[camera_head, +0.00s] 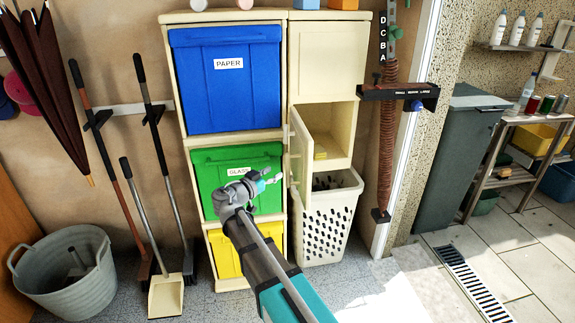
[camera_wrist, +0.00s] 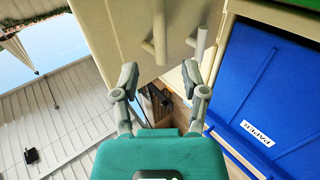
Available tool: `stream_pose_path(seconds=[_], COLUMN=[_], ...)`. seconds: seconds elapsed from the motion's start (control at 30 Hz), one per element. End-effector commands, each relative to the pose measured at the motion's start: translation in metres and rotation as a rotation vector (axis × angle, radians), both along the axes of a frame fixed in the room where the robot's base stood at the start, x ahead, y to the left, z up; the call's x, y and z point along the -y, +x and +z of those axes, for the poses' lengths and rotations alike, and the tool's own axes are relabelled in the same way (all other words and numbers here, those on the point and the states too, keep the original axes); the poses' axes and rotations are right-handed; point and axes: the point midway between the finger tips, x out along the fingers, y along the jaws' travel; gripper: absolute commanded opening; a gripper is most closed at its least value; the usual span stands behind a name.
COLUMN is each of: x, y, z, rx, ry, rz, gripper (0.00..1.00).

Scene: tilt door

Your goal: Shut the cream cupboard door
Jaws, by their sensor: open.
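The cream cupboard door (camera_head: 299,152) stands open, swung out towards me on the left side of its compartment. My gripper (camera_head: 272,180) is open and empty, just left of the door in the head view, in front of the green bin. In the wrist view, a cream panel (camera_wrist: 118,32), which looks like the door, lies beyond my open fingers (camera_wrist: 159,75), with a bar-like handle (camera_wrist: 160,30) on it. I cannot tell whether a finger touches the door.
A blue bin (camera_head: 225,92) labelled PAPER, a green bin (camera_head: 212,160) and a yellow bin (camera_head: 226,252) stack left of the cupboard. A white perforated basket (camera_head: 326,225) stands below the compartment. A brown hose (camera_head: 387,140) with a bracket hangs at the right. Brooms lean at the left.

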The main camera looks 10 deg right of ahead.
Motion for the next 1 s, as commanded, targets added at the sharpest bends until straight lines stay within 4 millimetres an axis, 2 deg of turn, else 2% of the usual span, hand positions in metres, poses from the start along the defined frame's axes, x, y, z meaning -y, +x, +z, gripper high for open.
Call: stream_pose_path(seconds=[0.2,0.5,0.7,1.0], x=[0.026,0.053,0.06,0.06], y=[0.022,0.042,0.047,0.047], z=[0.0,0.0,0.0,0.0], rx=[0.0,0.0,0.0,0.0], ry=[0.0,0.0,0.0,0.0], rz=[-0.002,0.0,0.0,0.001], gripper=[0.57,0.57,0.57,0.57])
